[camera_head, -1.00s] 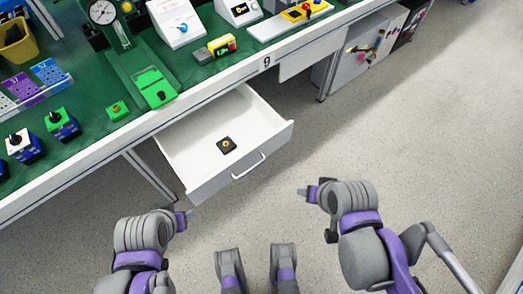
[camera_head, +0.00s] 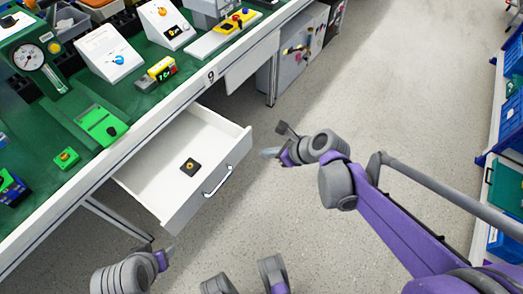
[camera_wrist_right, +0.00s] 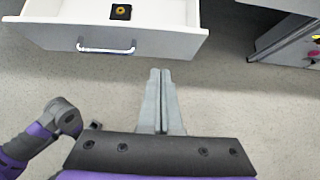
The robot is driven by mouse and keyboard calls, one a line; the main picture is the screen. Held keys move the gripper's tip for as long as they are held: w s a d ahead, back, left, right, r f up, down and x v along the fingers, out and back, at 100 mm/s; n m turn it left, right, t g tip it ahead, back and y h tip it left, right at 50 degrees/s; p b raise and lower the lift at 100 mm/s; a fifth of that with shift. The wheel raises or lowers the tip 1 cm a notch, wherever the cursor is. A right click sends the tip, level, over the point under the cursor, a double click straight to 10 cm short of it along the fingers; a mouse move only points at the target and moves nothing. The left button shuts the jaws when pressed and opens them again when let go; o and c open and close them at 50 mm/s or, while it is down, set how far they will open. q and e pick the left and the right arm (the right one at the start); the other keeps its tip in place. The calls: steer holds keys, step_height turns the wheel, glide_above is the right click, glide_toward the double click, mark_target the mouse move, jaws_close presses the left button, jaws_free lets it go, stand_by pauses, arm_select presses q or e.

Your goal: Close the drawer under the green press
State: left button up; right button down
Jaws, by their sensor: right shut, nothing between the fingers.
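The white drawer (camera_head: 150,178) stands pulled out under the workbench, below the green press (camera_head: 100,122). Its handle (camera_head: 217,181) is a metal bar on the front panel. A small black square part with a yellow centre (camera_head: 190,167) lies inside. The drawer also shows at the top of the right wrist view (camera_wrist_right: 160,42). My right gripper (camera_head: 268,153) is to the right of the drawer front, apart from it. In the right wrist view its fingers (camera_wrist_right: 160,72) are together and empty, pointing towards the drawer. My left gripper (camera_head: 171,252) is low, below the drawer's near corner; its finger opening is unclear.
A grey cabinet (camera_head: 300,50) stands under the bench further back. Shelves with blue bins (camera_head: 512,120) are at the right. The floor between is clear.

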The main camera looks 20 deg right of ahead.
mark_target(236, 148)
steer(key=b+x, duration=0.1)
steer(key=x, duration=0.2)
steer(key=r+x, duration=0.1)
steer(key=x, duration=0.3)
steer(key=w+a+b+x, duration=0.1)
steer(key=x, duration=0.2)
steer(key=shift+w+r+b, duration=0.15)
steer(key=shift+w+b, duration=0.05)
steer(key=shift+b, duration=0.1)
arm_select(q)
steer(key=shift+w+f, duration=0.15)
steer(key=shift+f, duration=1.75)
arm_select(e)
steer(key=shift+w+a, duration=0.3)
steer(key=shift+w, duration=0.05)
